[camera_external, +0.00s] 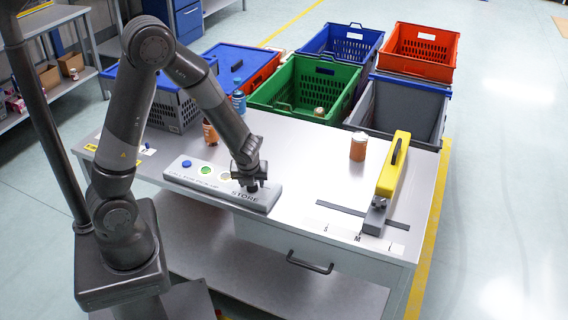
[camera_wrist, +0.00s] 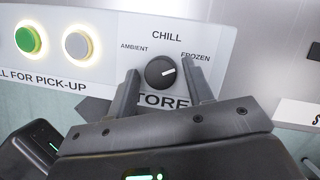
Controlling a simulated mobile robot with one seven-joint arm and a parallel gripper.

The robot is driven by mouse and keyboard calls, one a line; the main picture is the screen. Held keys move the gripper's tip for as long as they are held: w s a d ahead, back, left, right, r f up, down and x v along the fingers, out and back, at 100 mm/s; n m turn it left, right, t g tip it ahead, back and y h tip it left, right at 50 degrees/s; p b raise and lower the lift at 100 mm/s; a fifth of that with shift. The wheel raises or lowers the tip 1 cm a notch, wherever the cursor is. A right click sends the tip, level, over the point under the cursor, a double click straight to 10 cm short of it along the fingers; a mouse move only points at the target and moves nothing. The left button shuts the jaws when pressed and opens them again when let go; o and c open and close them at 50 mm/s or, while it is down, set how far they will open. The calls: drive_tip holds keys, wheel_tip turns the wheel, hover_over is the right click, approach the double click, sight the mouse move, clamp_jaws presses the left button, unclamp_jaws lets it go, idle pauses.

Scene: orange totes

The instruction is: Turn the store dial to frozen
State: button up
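The store dial (camera_wrist: 160,72) is a round black knob with a white pointer mark on the light grey panel (camera_wrist: 95,15). Labels AMBIENT, CHILL and FROZEN sit left, above and right of it. The mark points right and slightly up, towards the FROZEN side. My gripper (camera_wrist: 162,80) is open, one finger on each side of the dial, with small gaps seen between fingers and knob. In the external view my gripper (camera_external: 252,186) is down over the right end of the panel (camera_external: 215,182) and hides the dial. The STORE lettering is partly covered by the fingers.
A green button (camera_wrist: 28,40) and a pale button (camera_wrist: 78,45) are left of the dial. A yellow-handled tool (camera_external: 393,165) and an orange-brown jar (camera_external: 358,148) stand to the right on the table (camera_external: 310,165). Coloured totes (camera_external: 305,88) are behind.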

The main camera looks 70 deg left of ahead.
drive_tip(key=shift+o, duration=0.6)
drive_tip(key=v, duration=1)
drive_tip(key=shift+d+r, duration=0.25)
drive_tip(key=shift+r, duration=0.1)
drive_tip(key=w+a+n+g+h, duration=0.2)
drive_tip(key=a+n+h, duration=0.2)
drive_tip(key=n, duration=1.2)
drive_tip(key=shift+n, duration=0.3)
drive_tip(key=f, duration=1)
drive_tip(key=shift+s+a, duration=0.15)
drive_tip(key=shift+a, duration=0.05)
